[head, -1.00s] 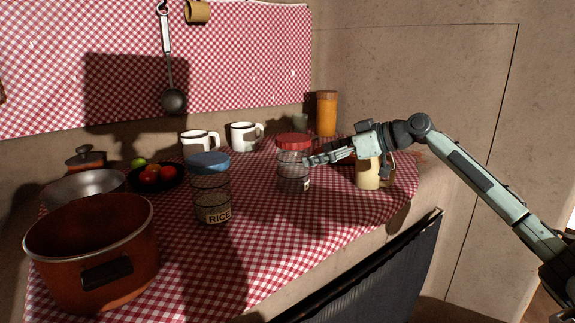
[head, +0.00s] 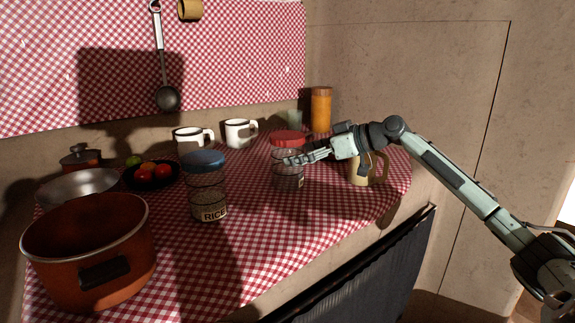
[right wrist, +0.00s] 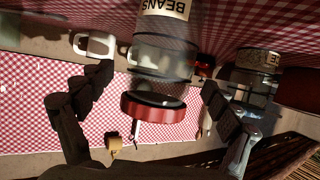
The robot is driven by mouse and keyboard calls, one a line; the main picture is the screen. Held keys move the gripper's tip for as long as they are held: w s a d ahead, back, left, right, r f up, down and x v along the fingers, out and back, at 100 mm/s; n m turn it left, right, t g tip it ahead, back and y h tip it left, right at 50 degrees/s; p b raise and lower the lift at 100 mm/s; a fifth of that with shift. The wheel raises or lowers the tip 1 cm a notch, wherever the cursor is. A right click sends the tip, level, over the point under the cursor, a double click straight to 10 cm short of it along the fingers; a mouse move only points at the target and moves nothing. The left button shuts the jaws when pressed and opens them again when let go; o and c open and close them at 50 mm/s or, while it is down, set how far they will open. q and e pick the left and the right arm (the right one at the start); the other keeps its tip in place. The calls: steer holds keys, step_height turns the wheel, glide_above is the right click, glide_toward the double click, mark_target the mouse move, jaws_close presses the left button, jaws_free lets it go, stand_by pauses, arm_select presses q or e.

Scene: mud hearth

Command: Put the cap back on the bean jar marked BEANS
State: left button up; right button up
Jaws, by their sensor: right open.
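The bean jar (head: 287,180) is clear glass and stands upright on the checked cloth; its BEANS label (right wrist: 165,8) reads upside down in the right wrist view. The red cap (head: 288,136) is at the jar's mouth. In the right wrist view the cap (right wrist: 153,108) shows a dark band between it and the glass, so I cannot tell whether it is seated. My right gripper (head: 292,160) is open, its fingers overlapping the jar's upper part in the head view. In the right wrist view the fingers (right wrist: 155,88) lie either side of jar and cap. My left gripper is out of view.
A blue-capped RICE jar (head: 207,188) stands left of the bean jar. A cream mug (head: 360,170) is under my right wrist. White mugs (head: 239,132), an orange canister (head: 321,108) and a fruit bowl (head: 150,176) stand behind. A large pot (head: 90,250) is at front left.

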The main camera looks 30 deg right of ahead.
steer(key=x, duration=0.4)
steer(key=shift+w+p, duration=0.1)
steer(key=shift+p, duration=0.25)
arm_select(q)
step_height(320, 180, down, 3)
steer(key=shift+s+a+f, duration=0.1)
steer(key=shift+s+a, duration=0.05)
arm_select(e)
steer(key=shift+c, duration=0.2)
steer(key=shift+r, duration=0.1)
steer(key=c, duration=1.5)
